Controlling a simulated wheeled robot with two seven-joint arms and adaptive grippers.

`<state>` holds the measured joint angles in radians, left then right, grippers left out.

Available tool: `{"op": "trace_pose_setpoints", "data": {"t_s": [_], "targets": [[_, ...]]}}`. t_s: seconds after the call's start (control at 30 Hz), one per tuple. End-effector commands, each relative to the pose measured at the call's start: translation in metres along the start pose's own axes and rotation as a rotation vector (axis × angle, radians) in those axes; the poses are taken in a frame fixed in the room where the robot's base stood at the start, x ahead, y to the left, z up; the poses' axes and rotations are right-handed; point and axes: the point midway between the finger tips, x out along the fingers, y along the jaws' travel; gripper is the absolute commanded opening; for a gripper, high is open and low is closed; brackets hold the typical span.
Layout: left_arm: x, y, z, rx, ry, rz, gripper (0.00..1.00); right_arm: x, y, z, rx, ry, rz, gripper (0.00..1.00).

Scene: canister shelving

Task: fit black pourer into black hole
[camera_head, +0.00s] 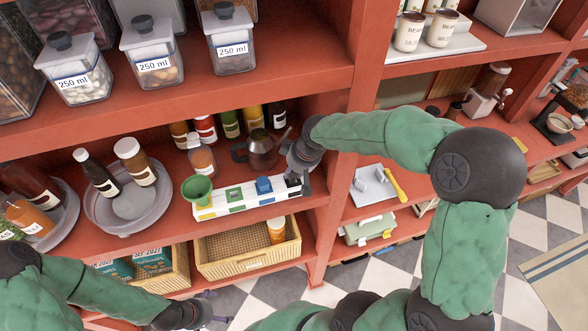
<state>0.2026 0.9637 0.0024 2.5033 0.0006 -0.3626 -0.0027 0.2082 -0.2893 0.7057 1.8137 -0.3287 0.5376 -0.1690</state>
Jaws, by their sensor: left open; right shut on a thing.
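A white rack (236,203) with coloured markings lies on the middle shelf. A green funnel-shaped piece (197,187) stands at its left end, and a blue piece (264,185) sits further right. My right gripper (298,180) is at the rack's right end, shut on the black pourer (292,178). The pourer is small, dark and partly hidden by the gripper. The black hole is hidden there, and I cannot tell whether the pourer is in it or above it. My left gripper (210,311) is open and empty at the bottom, low in front of the shelves.
A dark teapot (262,150) and several sauce bottles stand behind the rack. A wicker basket (249,267) is on the shelf below. A red upright (330,240) stands right of the rack.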

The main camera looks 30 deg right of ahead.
Motion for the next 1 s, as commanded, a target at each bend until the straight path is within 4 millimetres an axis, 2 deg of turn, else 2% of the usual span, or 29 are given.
{"op": "trace_pose_setpoints", "data": {"t_s": [0.83,0.87,0.9,0.93,1.0], "targets": [[0.016,-0.006,-0.001,0.000,0.000,0.000,0.95,0.018,0.001,0.007,0.000,0.000,0.000,0.10],[0.015,-0.005,-0.001,0.000,0.000,0.000,0.95,0.017,0.001,0.006,0.000,0.000,0.000,0.38],[0.015,-0.005,-0.001,0.000,0.000,0.000,0.95,0.017,0.001,0.006,0.000,0.000,0.000,0.50],[0.015,-0.005,-0.001,0.000,0.000,0.000,0.95,0.017,0.001,0.006,0.000,0.000,0.000,0.57],[0.015,-0.005,-0.001,0.000,0.000,0.000,0.95,0.017,0.001,0.007,0.000,-0.001,0.000,0.57]]}}
